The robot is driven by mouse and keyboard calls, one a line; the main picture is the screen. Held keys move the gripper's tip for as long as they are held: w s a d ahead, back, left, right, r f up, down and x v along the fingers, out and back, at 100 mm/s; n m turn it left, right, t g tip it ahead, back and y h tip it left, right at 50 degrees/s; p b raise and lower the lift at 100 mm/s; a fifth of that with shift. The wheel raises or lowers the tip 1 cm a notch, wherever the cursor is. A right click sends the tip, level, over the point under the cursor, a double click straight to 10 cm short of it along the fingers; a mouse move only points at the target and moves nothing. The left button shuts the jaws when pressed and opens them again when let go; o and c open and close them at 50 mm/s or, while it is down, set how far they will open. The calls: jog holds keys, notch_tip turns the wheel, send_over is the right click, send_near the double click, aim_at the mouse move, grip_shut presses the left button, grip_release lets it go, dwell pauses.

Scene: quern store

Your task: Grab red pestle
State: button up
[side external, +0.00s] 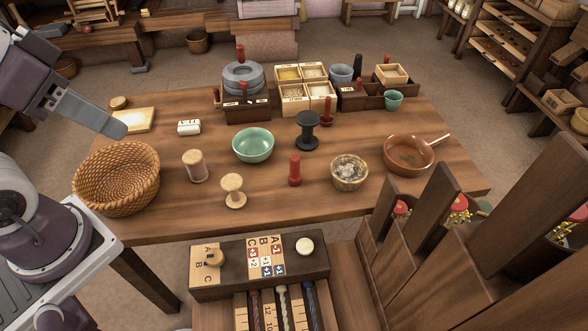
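A red, pestle-shaped piece (295,170) stands upright on the wooden table (270,205), near the front and right of the middle. A second, smaller red knobbed piece (327,111) stands further back, beside the compartment boxes. I cannot tell for certain which is the pestle. My gripper (118,129) is at the upper left, above the table's left end, near the woven basket and the pale square board. It is far to the left of both red pieces and touches neither. Its fingers overlap from this side, so I cannot tell how wide they are.
A woven basket (117,176), a green bowl (253,145), a wooden spool (234,190), a black spool (307,130), a speckled bowl (349,171) and a brown pan (408,153) stand around the red pieces. Tall wooden bins (470,230) rise at the front right.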

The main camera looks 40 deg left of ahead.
jog(key=o, duration=0.3)
